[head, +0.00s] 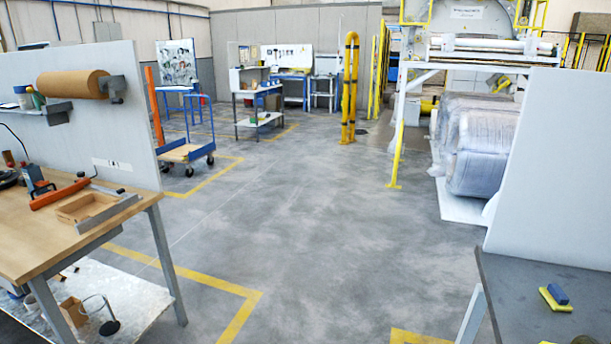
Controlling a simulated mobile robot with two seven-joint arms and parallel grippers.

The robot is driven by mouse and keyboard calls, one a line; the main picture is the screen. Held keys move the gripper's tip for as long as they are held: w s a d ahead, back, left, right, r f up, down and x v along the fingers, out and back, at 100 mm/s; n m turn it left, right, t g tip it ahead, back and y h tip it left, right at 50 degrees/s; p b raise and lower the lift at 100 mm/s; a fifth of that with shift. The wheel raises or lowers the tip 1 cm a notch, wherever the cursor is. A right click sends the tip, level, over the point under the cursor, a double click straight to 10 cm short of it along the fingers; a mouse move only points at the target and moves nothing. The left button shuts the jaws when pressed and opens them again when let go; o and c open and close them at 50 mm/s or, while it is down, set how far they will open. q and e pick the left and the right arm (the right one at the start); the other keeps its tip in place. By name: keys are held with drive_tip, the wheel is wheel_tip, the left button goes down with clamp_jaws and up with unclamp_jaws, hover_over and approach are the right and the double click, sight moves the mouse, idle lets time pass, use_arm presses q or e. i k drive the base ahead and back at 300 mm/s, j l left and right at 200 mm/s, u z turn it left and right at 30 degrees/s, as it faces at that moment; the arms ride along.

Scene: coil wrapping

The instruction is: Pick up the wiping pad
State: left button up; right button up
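A small yellow pad with a blue block on top (553,300), which looks like the wiping pad, lies on the dark grey table (520,312) at the lower right in the head view. It lies apart from the upright light panel behind it. Neither of my grippers is in view, and nothing is seen touching the pad.
A dark object (585,340) is cut off by the bottom edge near the pad. A light panel (560,170) rises behind the grey table. A wooden workbench (40,235) with tools stands at the left. Open floor (310,220) lies between. Wrapped coils (480,150) stand behind.

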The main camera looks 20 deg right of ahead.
sight(555, 296)
drive_tip(key=i+z, duration=0.15)
drive_tip(key=z, duration=0.3)
drive_tip(key=i+j+z, duration=0.1)
drive_tip(key=z, duration=0.35)
drive_tip(key=i+j+z, duration=0.1)
drive_tip(key=z, duration=0.3)
drive_tip(key=i+j+z, duration=0.15)
drive_tip(key=z, duration=0.3)
drive_tip(key=i+j+z, duration=0.1)
drive_tip(key=z, duration=0.35)
drive_tip(key=j+z, duration=0.3)
drive_tip(key=z, duration=0.15)
drive_tip(key=i+j+z, duration=0.15)
drive_tip(key=j+z, duration=0.2)
drive_tip(key=z, duration=0.15)
drive_tip(key=j+z, duration=0.45)
drive_tip(key=i+j+z, duration=0.1)
drive_tip(key=j+z, duration=0.15)
drive_tip(key=j, duration=0.15)
drive_tip(key=j+z, duration=0.3)
drive_tip(key=i+j, duration=0.05)
drive_tip(key=j, duration=0.05)
